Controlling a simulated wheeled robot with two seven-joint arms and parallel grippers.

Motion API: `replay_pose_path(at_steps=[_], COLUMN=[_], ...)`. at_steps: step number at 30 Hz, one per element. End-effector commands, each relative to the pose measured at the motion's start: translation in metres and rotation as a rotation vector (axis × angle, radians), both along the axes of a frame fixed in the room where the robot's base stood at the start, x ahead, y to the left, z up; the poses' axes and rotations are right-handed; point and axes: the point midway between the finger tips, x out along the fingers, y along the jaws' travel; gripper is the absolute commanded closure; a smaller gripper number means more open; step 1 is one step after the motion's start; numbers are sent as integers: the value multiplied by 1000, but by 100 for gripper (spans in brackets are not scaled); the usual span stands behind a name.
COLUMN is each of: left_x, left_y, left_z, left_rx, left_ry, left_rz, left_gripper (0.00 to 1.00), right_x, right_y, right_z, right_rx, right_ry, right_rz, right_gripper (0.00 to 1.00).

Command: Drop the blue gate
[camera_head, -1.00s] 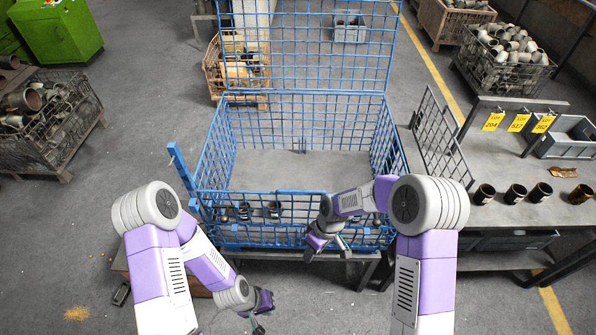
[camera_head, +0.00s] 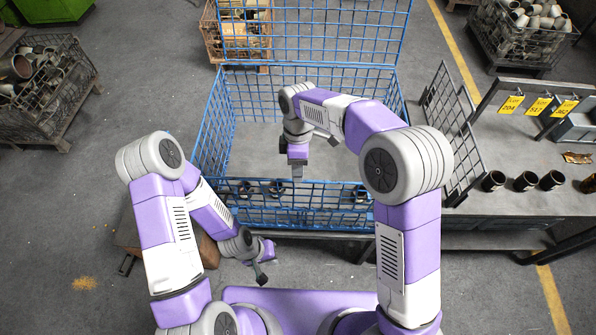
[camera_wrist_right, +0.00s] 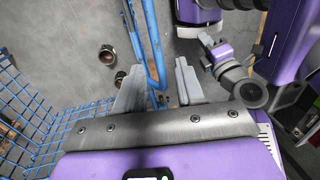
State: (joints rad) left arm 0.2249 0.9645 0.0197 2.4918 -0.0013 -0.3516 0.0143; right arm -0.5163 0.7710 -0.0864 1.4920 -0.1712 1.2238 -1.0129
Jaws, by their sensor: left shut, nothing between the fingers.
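A blue wire-mesh crate (camera_head: 213,135) stands in front of me. Its front mesh gate (camera_head: 300,214) is up, and a tall mesh panel (camera_head: 310,30) rises at its back. My right gripper (camera_head: 297,172) points down over the crate close behind the gate's top edge. In the right wrist view my right gripper (camera_wrist_right: 158,75) has its fingers apart, with blue bars (camera_wrist_right: 153,45) showing between and beyond them; contact cannot be told. My left gripper (camera_head: 262,272) is shut and empty, low in front of the crate's left side.
Dark metal rings (camera_head: 276,188) stand inside the crate near the gate. A bench (camera_head: 520,200) with several dark cups and a leaning grey mesh panel (camera_head: 450,120) is on the right. A scrap basket (camera_head: 45,90) stands at left.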

Motion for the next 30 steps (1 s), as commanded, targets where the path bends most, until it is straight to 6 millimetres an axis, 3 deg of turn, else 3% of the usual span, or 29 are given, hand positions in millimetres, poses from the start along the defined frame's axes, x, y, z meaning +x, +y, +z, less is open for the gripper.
replay_pose_path(at_steps=[6,16,24,30], left_x=[1,1,1,1], left_y=[0,0,0,0], left_z=[-2,-2,-2,-2], left_rx=[0,0,0,0], left_ry=[-2,-2,-2,-2], left_rz=[1,1,1,1], left_gripper=[100,100,100,100], right_x=[-5,-6,-6,-6], right_y=[0,0,0,0], right_z=[-24,-28,-28,-28], right_rx=[0,0,1,1], right_ry=[1,0,0,0], right_rz=[0,-1,-2,-1], right_gripper=[62,62,100,100])
